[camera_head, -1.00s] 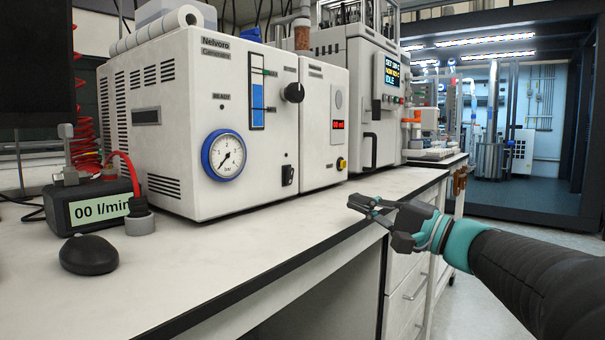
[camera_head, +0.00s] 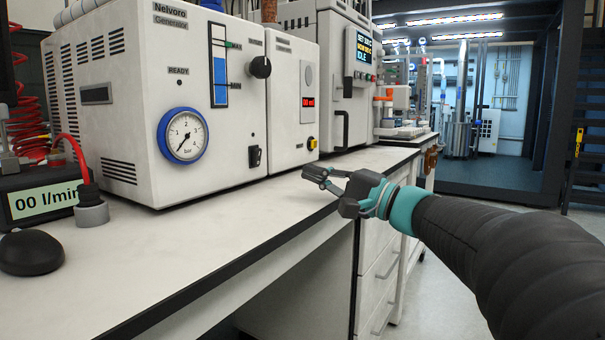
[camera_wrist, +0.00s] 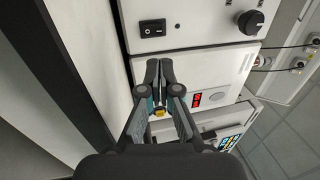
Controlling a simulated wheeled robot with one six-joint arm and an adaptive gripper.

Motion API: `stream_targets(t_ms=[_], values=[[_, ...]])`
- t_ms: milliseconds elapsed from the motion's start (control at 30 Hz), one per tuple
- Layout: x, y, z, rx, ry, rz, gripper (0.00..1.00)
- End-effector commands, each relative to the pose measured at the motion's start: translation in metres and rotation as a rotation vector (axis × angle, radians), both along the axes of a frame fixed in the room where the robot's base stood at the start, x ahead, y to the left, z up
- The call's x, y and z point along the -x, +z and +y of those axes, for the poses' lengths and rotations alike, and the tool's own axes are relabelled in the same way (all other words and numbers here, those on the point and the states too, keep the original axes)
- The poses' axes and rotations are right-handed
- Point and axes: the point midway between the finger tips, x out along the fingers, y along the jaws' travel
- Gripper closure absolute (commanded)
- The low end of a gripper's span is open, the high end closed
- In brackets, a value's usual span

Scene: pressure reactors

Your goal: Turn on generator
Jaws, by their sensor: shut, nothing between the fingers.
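The white generator (camera_head: 120,130), labelled Nelvoro Generator, stands on the bench. Its front has a blue-rimmed gauge (camera_head: 183,136), a level window (camera_head: 219,66), a black knob (camera_head: 260,67) and a black rocker switch (camera_head: 255,157). In the wrist view the switch (camera_wrist: 153,28) is at the top and the knob (camera_wrist: 251,22) at the top right. My gripper (camera_head: 306,172) is shut and empty, over the bench's front edge, right of the switch and apart from it. Its fingertips also show in the wrist view (camera_wrist: 159,66), below the switch in the picture. The switch's on or off position cannot be told.
A white unit with a red display (camera_head: 307,103) and a yellow button (camera_head: 312,143) adjoins the generator on the right. The bench top (camera_head: 190,240) before the generator is clear.

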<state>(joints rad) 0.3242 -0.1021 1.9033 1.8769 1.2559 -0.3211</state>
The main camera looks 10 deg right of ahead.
Motion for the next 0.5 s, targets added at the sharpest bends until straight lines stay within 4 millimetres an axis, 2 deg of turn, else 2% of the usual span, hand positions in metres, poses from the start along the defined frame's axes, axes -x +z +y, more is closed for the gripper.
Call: stream_targets(t_ms=[200, 500], values=[[-0.027, 0.009, 0.034, -0.001, 0.006, 0.001, 1.00], [-0.058, 0.019, 0.070, -0.001, 0.004, 0.001, 1.00]])
